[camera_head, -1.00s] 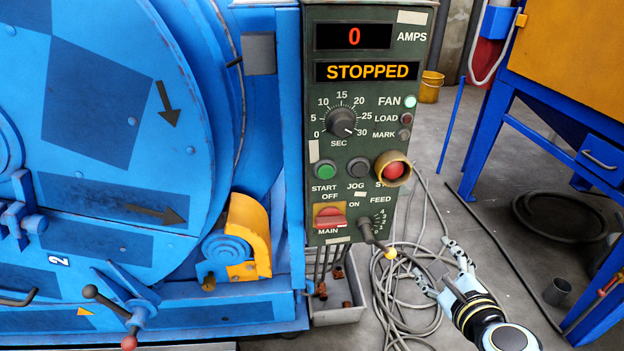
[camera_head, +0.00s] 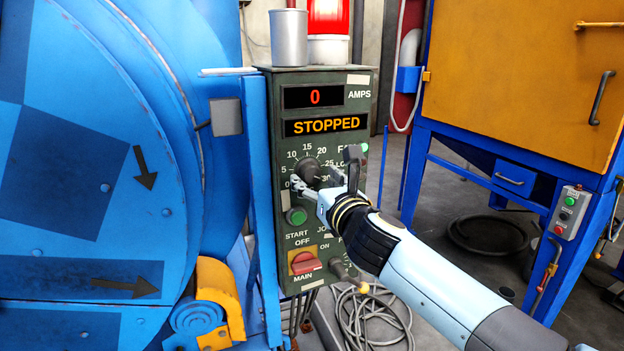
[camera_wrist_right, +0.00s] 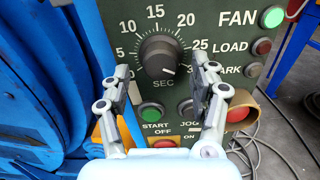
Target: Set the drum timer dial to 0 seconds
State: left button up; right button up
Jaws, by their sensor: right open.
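The timer dial (camera_head: 306,172) is a round dark knob on the green control panel (camera_head: 325,80), with a scale from 0 to 30 marked SEC. In the right wrist view, the dial (camera_wrist_right: 160,57) has its white pointer mark at the lower right, toward 30. My right gripper (camera_head: 325,171) is open in front of the panel. In the wrist view, its fingers (camera_wrist_right: 161,68) stand either side of the dial's lower part, apart from it. My right gripper hides part of the scale and the buttons in the head view. My left gripper is not in view.
The panel shows 0 amps and STOPPED. The green START button (camera_head: 296,216) and red MAIN switch (camera_head: 304,262) are below the dial. The blue drum machine (camera_head: 90,200) is at the left. A grey can (camera_head: 288,38) stands on the panel's top.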

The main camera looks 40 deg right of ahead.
jog(key=shift+x, duration=1)
jog(key=shift+s+d, duration=0.1)
jog(key=shift+c, duration=0.4)
jog(key=c, duration=1.1)
jog(key=shift+o, duration=0.2)
